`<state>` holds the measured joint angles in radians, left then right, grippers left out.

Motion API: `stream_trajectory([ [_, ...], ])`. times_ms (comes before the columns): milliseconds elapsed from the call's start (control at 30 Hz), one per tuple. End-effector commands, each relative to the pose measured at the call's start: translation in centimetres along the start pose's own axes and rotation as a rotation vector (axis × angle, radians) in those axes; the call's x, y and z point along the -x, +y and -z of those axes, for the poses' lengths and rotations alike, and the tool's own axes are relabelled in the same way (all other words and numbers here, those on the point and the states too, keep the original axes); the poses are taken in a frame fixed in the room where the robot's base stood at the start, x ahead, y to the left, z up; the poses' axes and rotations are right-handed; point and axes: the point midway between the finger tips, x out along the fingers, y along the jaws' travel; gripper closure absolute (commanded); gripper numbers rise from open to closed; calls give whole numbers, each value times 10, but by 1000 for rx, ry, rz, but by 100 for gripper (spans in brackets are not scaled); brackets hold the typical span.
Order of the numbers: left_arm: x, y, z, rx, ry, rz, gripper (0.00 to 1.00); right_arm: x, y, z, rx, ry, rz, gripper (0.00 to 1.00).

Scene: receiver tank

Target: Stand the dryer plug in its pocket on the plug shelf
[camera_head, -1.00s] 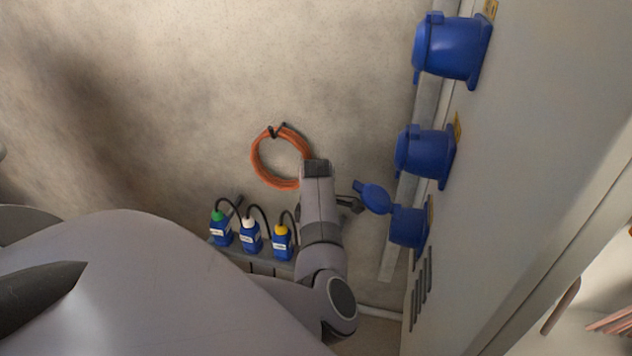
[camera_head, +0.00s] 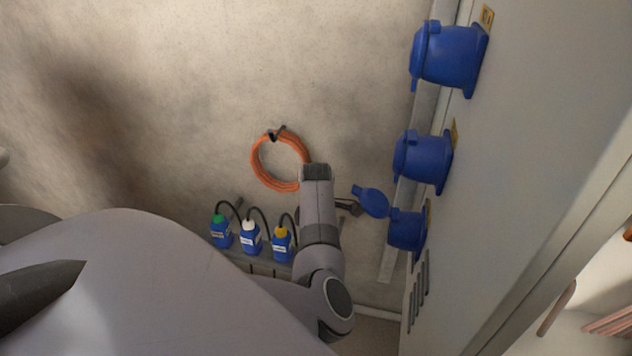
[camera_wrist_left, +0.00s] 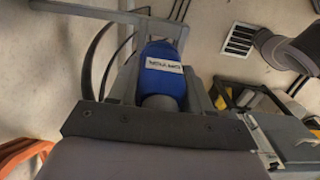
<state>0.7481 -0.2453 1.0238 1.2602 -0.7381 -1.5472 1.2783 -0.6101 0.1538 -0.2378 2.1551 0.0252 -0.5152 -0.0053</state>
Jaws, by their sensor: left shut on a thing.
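My left gripper (camera_wrist_left: 162,85) is shut on a blue plug (camera_wrist_left: 163,77) with a white label and a grey end toward the palm. I take this for the dryer plug; its label is too small to read. In the head view the left gripper (camera_head: 350,207) is mostly hidden behind my forearm, beside an open blue lid, and I cannot make out the plug there. The plug shelf (camera_head: 232,252) is on the wall left of the arm. It holds plugs with green (camera_head: 218,219), white (camera_head: 249,226) and yellow (camera_head: 281,232) tops. My arm hides the shelf's right part. My right gripper is not in view.
Several blue sockets line the pale panel: upper (camera_head: 450,55), middle (camera_head: 422,160) and lower (camera_head: 406,230). An orange hose coil (camera_head: 262,172) hangs on the wall. The wall above the coil is bare.

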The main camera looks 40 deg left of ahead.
Motion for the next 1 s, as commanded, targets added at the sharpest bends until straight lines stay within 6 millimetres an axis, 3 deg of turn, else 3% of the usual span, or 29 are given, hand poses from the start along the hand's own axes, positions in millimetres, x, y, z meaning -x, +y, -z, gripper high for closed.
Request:
stream_trajectory([
  [900,-25,0,0,1,1,-1,88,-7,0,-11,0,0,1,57],
  [933,-24,0,0,1,1,-1,45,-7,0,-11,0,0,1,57],
  [1000,-23,0,0,1,1,-1,22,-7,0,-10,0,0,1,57],
])
